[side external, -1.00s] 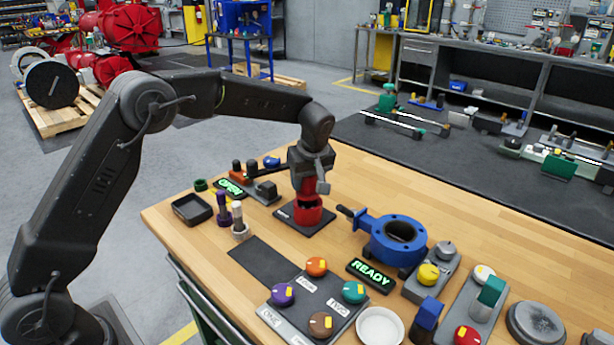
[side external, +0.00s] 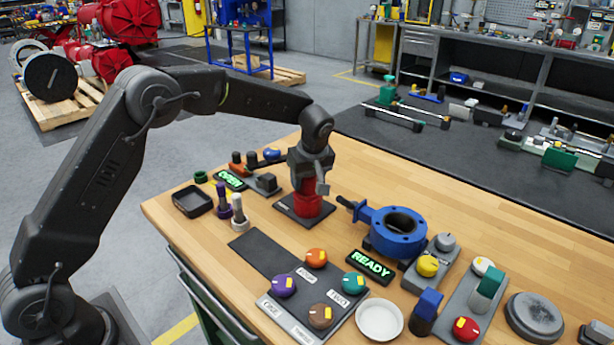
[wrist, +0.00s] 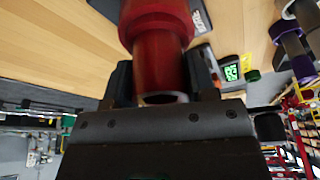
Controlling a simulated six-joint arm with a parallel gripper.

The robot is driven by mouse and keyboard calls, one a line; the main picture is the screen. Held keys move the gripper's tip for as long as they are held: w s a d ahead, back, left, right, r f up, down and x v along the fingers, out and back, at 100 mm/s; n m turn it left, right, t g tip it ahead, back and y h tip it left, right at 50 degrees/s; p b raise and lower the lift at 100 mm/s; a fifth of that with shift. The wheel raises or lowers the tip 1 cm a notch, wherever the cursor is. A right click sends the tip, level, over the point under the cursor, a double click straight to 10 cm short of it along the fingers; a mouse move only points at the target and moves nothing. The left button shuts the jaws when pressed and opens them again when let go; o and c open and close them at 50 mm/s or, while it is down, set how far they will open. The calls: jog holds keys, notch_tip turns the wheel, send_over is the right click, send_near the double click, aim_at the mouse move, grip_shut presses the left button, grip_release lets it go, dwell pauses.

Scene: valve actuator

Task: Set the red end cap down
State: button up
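The red end cap (side external: 308,205) stands upright at the dark square pad (side external: 292,209) near the middle of the wooden bench. Its wide lower part is at the pad, and its narrower stem points up into my gripper (side external: 311,184). In the wrist view the red stem (wrist: 160,65) lies between the two dark fingers of my gripper (wrist: 160,85), which appear closed on it. The cap's underside is hidden, so full contact with the pad cannot be seen directly. The blue valve body (side external: 398,232) lies just to the right, apart from the cap.
A green-lit READY sign (side external: 370,267) and a panel of colored knobs (side external: 300,312) lie in front. An OPEN sign (side external: 230,179), a black tray (side external: 192,201) and purple and white pegs (side external: 238,212) are to the left. Bare wood lies behind the cap.

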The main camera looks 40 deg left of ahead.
jog(key=o, duration=0.5)
jog(key=shift+c, duration=0.2)
jog(key=v, duration=1.4)
jog(key=shift+s+a, duration=0.1)
